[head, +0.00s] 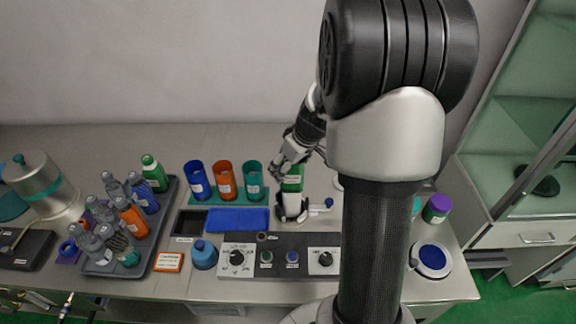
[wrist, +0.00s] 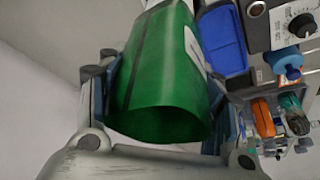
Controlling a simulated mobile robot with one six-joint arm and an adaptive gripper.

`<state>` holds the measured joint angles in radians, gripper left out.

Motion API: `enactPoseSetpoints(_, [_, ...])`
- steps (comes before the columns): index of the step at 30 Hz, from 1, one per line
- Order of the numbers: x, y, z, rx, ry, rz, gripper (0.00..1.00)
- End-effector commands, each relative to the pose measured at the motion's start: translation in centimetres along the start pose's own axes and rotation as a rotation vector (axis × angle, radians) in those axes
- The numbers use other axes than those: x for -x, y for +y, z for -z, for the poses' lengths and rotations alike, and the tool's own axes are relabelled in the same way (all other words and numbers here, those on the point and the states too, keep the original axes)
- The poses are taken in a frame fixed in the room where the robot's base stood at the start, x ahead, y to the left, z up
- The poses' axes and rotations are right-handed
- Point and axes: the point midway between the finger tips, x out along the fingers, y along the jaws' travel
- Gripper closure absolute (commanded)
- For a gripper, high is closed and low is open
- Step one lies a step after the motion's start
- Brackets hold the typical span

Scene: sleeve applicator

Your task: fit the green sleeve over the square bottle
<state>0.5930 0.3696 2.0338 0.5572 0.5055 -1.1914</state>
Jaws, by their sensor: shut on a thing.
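The green sleeve (head: 292,180) is in the middle of the bench, just above a pale clamp-like fixture (head: 291,206) with a blue-knobbed lever. My gripper (head: 285,168) is shut on the sleeve from above. In the wrist view, the green sleeve (wrist: 165,85) fills the space between the fingers, with a white label on its right side. Its near end looks open and dark green. A small whitish part shows at its far end. I cannot tell whether the square bottle stands in the fixture or inside the sleeve; the fixture's inside is hidden.
Blue, orange and teal cups (head: 225,180) stand left of the fixture. A blue mat (head: 238,219) and control panel (head: 279,270) lie in front. A grey tray (head: 161,224) of bottles, some sleeved, is further left. My arm hides much of the right side.

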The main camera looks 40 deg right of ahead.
Motion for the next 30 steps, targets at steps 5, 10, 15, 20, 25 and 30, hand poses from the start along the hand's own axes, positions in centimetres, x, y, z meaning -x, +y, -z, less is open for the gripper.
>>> enactPoseSetpoints(5, [-0.8,0.0,-0.3,0.000,0.000,0.000,0.48])
enactPoseSetpoints(10, [-1.3,0.0,-0.5,0.000,0.000,0.000,0.48])
enactPoseSetpoints(15, [-1.9,0.0,-0.8,0.000,0.000,0.000,0.48])
enactPoseSetpoints(20, [-2.4,0.0,-1.0,0.001,0.000,0.000,0.48])
enactPoseSetpoints(25, [-3.0,0.0,-1.2,0.001,0.000,0.000,0.48])
enactPoseSetpoints(30, [-3.7,0.0,-1.5,0.001,0.000,0.000,0.48])
